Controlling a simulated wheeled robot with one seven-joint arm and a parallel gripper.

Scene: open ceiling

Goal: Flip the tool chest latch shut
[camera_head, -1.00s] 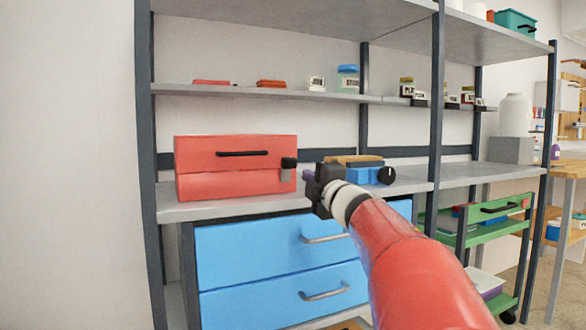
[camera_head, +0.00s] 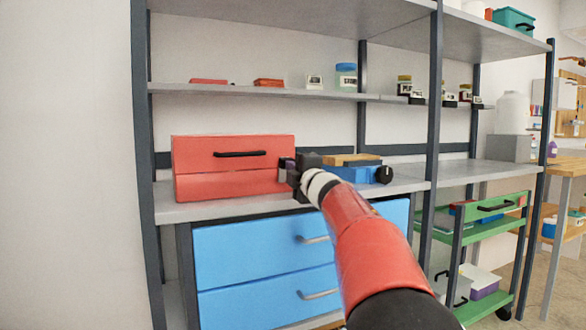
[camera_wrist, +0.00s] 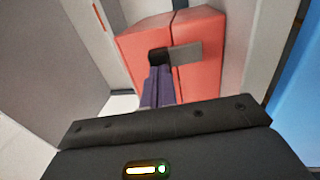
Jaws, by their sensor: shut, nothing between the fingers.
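The red tool chest (camera_head: 232,170) sits on the grey shelf, its lid down, with a black handle (camera_head: 240,154) on its front. Its latch is at the chest's right end, mostly hidden behind my gripper in the head view. In the wrist view the latch (camera_wrist: 185,54) is a grey plate with a black end, lying across the seam between the two red parts of the chest (camera_wrist: 205,80). My gripper (camera_head: 287,166) is shut and empty. Its purple fingertips (camera_wrist: 158,70) are right at the latch's black end; I cannot tell if they touch.
A blue box with a wooden top (camera_head: 350,170) stands on the shelf just right of my gripper. Blue drawers (camera_head: 260,250) with metal handles are below. A dark rack post (camera_head: 434,120) rises to the right. Small jars (camera_head: 346,76) stand on the upper shelf.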

